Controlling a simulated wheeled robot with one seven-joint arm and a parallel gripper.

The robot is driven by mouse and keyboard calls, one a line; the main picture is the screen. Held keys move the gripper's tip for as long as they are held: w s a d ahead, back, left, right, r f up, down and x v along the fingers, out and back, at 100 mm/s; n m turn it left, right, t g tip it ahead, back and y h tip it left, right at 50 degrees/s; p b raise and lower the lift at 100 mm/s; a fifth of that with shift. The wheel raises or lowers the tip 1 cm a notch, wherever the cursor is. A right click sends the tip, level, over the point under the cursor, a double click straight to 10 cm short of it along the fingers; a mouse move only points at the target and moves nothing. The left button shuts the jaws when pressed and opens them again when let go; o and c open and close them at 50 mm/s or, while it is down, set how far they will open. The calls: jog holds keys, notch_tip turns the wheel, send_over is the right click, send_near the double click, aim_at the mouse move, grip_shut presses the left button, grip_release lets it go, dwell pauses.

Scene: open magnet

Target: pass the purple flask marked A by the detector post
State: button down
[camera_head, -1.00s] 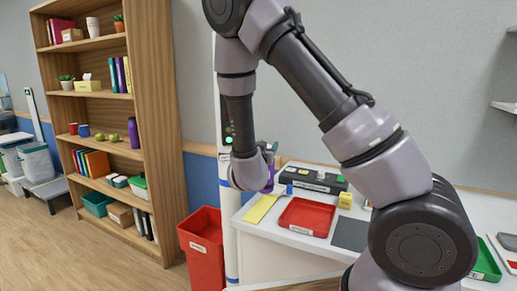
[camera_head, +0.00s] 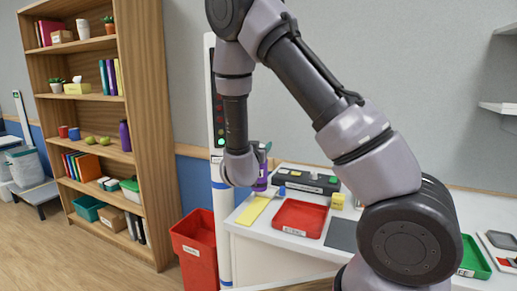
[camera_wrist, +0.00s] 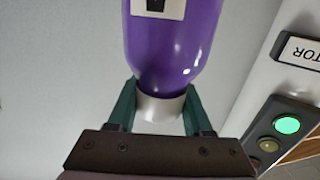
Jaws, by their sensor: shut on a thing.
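My gripper (camera_wrist: 158,120) is shut on the pale neck of a purple flask (camera_wrist: 172,45) in the wrist view. A white label with a dark mark shows at the top edge there, only partly in view. In the head view the flask (camera_head: 261,180) shows as a small purple patch beside my wrist, above the back left of the table. The detector post (camera_head: 219,240) is a tall white post just left of my gripper. In the wrist view its lamp panel (camera_wrist: 285,127) is at the right, with a green lamp lit and part of a sign readable as "TOR".
A red tray (camera_head: 299,218), a yellow strip (camera_head: 253,211) and a dark grey pad (camera_head: 342,235) lie on the white table. A black device (camera_head: 307,180) stands behind them. A red bin (camera_head: 196,250) stands left of the post. A wooden shelf (camera_head: 143,90) is farther left.

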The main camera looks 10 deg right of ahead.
jog(key=d+x, duration=0.1)
jog(key=x, duration=1)
jog(key=shift+s+d, duration=0.3)
jog(key=shift+s, duration=0.1)
dwell(1.4)
